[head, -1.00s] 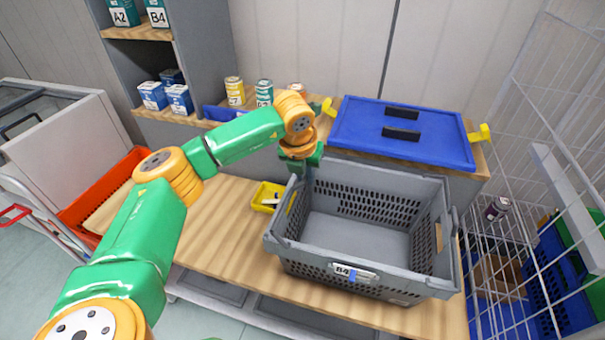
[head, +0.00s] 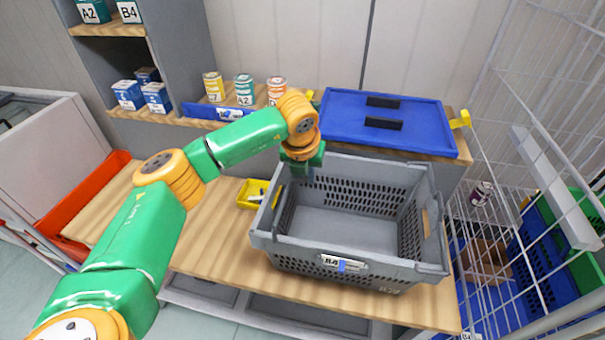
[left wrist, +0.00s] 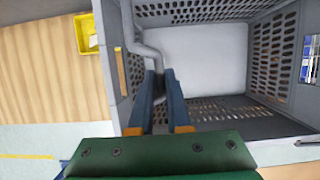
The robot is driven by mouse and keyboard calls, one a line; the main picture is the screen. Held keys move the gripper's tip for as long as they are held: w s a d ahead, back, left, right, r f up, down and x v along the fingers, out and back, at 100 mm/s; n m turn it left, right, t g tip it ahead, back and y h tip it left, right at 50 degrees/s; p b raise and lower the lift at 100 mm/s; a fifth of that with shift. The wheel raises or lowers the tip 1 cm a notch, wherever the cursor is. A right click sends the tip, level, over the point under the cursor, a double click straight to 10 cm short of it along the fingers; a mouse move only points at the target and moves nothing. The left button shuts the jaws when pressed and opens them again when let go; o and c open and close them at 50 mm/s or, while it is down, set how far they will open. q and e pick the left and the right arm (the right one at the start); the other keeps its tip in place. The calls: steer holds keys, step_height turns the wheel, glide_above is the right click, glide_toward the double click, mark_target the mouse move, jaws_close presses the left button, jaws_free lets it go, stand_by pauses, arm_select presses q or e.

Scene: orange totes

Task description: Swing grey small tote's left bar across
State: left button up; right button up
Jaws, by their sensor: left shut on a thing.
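The grey small tote (head: 345,273) stands on the wooden bench, open at the top and empty inside, with a B4 label on its front. My left gripper (head: 302,172) is at its far left corner, pointing down. In the left wrist view my left gripper (left wrist: 160,105) is shut on the grey left bar (left wrist: 148,52), a bent rod. The bar runs from the tote's end wall and lies just inside the left wall (left wrist: 110,45), over the opening. In the head view my gripper mostly hides the bar. My right gripper is not in view.
A yellow bin (head: 250,194) sits left of the tote. Behind it are a blue lid (head: 345,122) and several cans on a shelf. A wire cage (head: 500,200) stands at the right, and an orange tote (head: 85,215) at the left.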

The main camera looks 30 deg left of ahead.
arm_select(q)
steer(key=d+f+b, duration=0.1)
steer(key=d+f, duration=0.1)
steer(key=shift+w+f+b, duration=0.3)
steer(key=shift+f+b, duration=0.05)
steer(key=shift+b, duration=0.05)
steer(key=o, duration=1.1)
steer(key=shift+a, duration=0.1)
steer(key=shift+o, duration=0.2)
steer(key=shift+r, duration=0.1)
step_height(320, 180, up, 10)
steer(key=p, duration=0.7)
